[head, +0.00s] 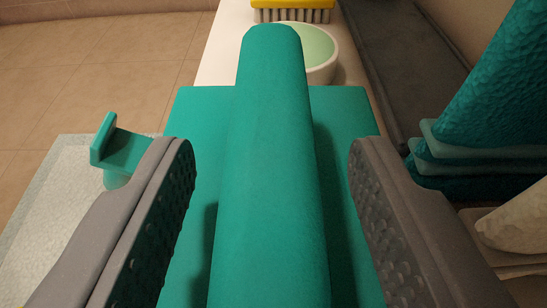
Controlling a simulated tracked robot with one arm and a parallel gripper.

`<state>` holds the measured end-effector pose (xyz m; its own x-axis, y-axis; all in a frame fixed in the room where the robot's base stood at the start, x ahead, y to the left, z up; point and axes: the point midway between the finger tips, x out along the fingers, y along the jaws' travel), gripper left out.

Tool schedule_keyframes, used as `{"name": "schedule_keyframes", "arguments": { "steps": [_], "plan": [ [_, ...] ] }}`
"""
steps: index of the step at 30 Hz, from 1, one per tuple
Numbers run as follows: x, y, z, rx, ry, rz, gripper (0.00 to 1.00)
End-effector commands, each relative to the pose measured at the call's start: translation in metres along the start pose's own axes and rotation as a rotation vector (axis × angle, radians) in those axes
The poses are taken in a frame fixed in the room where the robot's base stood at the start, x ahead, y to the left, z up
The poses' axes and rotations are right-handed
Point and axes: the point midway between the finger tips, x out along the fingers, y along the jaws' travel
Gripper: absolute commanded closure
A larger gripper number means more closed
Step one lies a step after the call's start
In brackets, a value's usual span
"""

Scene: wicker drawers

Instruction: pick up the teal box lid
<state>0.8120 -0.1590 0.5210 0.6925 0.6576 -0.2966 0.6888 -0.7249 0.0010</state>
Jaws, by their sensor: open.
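The teal box lid (268,190) fills the middle of the head view. It has a flat plate and a long rounded bar-like handle that runs from near to far along it. My gripper (272,155) is open, with one grey finger on each side of the handle. There is a gap between each finger and the handle, so neither finger appears to touch it. The near end of the lid is cut off by the bottom of the picture. What lies under the lid is hidden.
A yellow brush (292,8) and a pale bowl with green inside (317,50) stand beyond the lid. A teal tap-like piece (122,150) is at left. Folded teal towels (480,150) and a cream object (515,233) are at right. Tiled floor (80,75) lies at far left.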

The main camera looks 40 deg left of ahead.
Motion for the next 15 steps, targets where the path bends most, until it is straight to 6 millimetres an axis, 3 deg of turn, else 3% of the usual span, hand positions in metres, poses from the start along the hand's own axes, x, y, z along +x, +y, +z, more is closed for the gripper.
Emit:
{"name": "schedule_keyframes", "arguments": {
  "steps": [6,12,15],
  "plan": [
    [-0.0003,0.0005,0.0007,0.002,0.000,0.003,0.53],
    [-0.0004,0.0006,0.0011,0.003,0.000,0.003,1.00],
    [-0.0005,0.0006,0.0010,0.003,0.000,0.003,1.00]
  ]
}}
